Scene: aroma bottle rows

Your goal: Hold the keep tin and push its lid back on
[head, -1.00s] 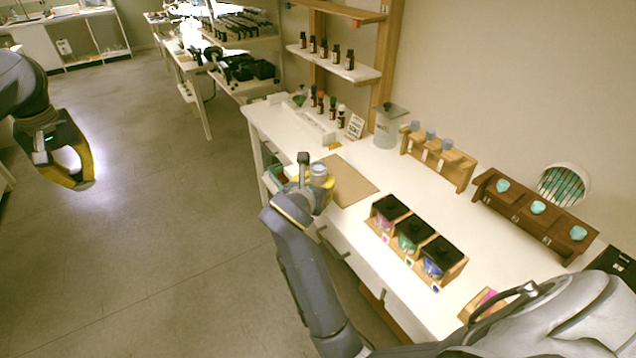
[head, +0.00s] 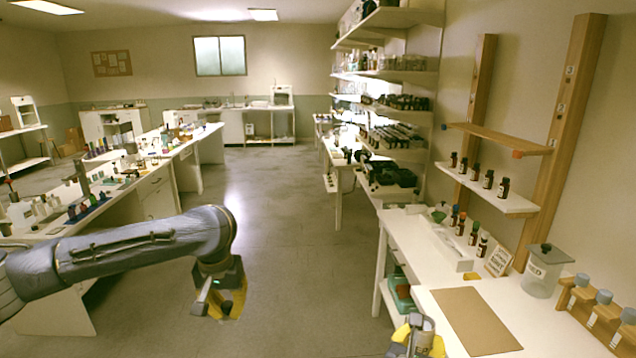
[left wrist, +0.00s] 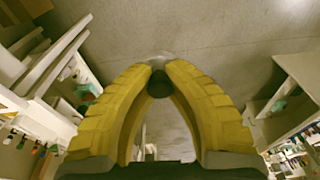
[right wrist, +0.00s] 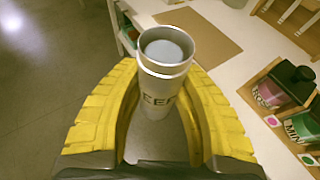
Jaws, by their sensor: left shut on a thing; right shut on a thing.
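The keep tin (right wrist: 158,95) is a pale metal cylinder with dark lettering, partly covered by the fingers. It also shows in the head view (head: 421,324) at the lower edge, beside the bench. My right gripper (head: 416,345) is shut around it and holds it upright. Its top is uncovered, showing a blue-grey round surface inside the rim. My left gripper (head: 228,304) is over the floor, well left of the tin. In the left wrist view its fingertips close on a small dark round knob (left wrist: 159,84) with a grey edge beyond, apparently the lid; most is hidden.
A brown mat (head: 468,318) lies on the white bench right of the tin. A lidded clear jar (head: 544,272), small bottles (head: 474,232) and a wooden rack (head: 600,312) stand behind. Open floor (head: 300,260) lies between the grippers. Another bench (head: 75,240) stands left.

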